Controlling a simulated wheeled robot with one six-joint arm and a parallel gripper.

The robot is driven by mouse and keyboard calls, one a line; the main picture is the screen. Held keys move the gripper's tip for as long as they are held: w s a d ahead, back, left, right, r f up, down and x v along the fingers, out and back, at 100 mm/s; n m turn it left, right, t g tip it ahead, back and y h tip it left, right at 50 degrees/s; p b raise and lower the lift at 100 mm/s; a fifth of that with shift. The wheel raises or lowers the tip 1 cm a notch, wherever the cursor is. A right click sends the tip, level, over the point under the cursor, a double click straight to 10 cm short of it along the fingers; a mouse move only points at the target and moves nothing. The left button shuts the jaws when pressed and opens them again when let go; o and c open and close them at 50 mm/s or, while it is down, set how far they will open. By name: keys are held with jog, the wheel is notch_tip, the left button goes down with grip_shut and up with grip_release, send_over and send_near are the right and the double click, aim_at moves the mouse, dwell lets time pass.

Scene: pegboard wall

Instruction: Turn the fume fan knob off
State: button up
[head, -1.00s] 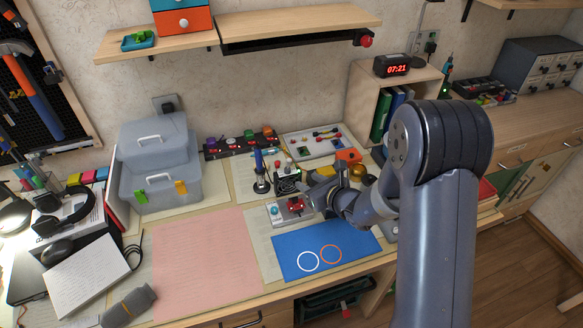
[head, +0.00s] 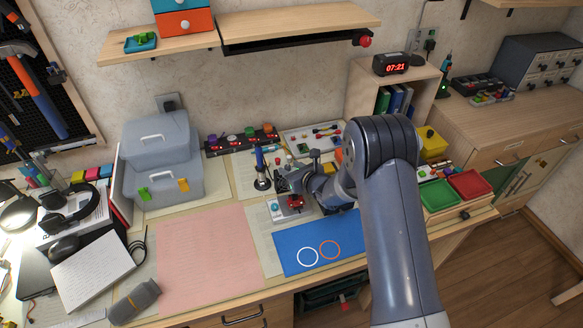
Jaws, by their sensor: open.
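A red knob (head: 365,41) sits at the right end of a dark bar (head: 290,41) under the wall shelf. Another red knob (head: 295,201) is on a small grey box (head: 276,211) on the desk, just behind the blue mat. No label tells me which of them belongs to the fume fan. My gripper (head: 287,184) is open, low over the desk behind the grey box and close to its red knob. I cannot tell whether it touches anything. My wrist and forearm hide part of the desk to the right.
A soldering iron in its stand (head: 261,170) is just left of my gripper. A power strip (head: 240,142) and a parts tray (head: 312,138) lie behind. Green (head: 439,195) and red (head: 470,185) trays stand right.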

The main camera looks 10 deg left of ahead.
jog(key=shift+c, duration=0.4)
grip_shut()
